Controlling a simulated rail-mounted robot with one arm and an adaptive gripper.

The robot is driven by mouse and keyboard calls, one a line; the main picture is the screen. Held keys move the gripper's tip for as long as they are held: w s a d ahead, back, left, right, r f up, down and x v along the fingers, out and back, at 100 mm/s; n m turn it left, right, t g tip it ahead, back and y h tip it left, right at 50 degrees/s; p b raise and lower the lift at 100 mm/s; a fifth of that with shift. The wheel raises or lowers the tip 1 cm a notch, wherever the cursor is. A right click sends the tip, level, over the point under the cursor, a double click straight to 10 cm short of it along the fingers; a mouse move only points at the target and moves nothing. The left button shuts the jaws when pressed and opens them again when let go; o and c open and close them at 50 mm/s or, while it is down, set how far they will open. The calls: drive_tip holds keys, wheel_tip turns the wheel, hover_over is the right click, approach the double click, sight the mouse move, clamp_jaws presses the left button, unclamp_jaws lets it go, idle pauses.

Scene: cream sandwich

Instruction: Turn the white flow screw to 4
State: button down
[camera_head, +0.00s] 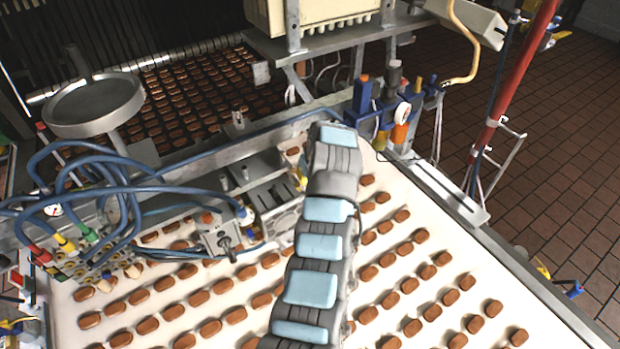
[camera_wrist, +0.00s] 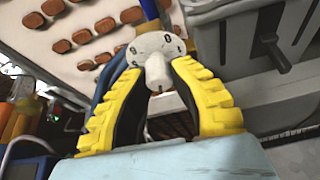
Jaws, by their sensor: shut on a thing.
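In the wrist view, the white flow screw (camera_wrist: 157,72) sticks out from a round white dial (camera_wrist: 150,45) with dark marks around its face. The marks are too small to read surely, and I cannot tell which number the screw is set to. My gripper (camera_wrist: 158,68), with yellow and black ribbed fingers, is shut on the screw, one finger on each side. In the head view, my grey arm with light blue pads reaches up over the belt, and the gripper and screw cannot be made out there.
A white conveyor belt (camera_head: 555,325) with rows of brown biscuits lies below. Blue hoses (camera_head: 130,190) and metal fittings crowd the left. In the wrist view, a grey box with a dark lever (camera_wrist: 268,45) stands close on the right. A red post (camera_head: 512,80) stands at right.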

drive_tip(key=m+h+b, duration=0.1)
drive_tip(key=m, duration=0.1)
drive_tip(key=m+h+b, duration=0.1)
drive_tip(key=m+b, duration=0.1)
drive_tip(key=m, duration=0.1)
drive_tip(key=shift+f, duration=0.15)
drive_tip(key=shift+m, duration=0.4)
drive_tip(key=c, duration=0.9)
unclamp_jaws()
drive_tip(key=shift+r, duration=0.2)
drive_tip(key=shift+s+v, duration=0.15)
drive_tip(key=shift+v, duration=2.8)
drive_tip(key=shift+s+v, duration=0.15)
drive_tip(key=shift+v, duration=2.8)
drive_tip(key=shift+a+f, duration=0.1)
drive_tip(key=shift+t, duration=0.3)
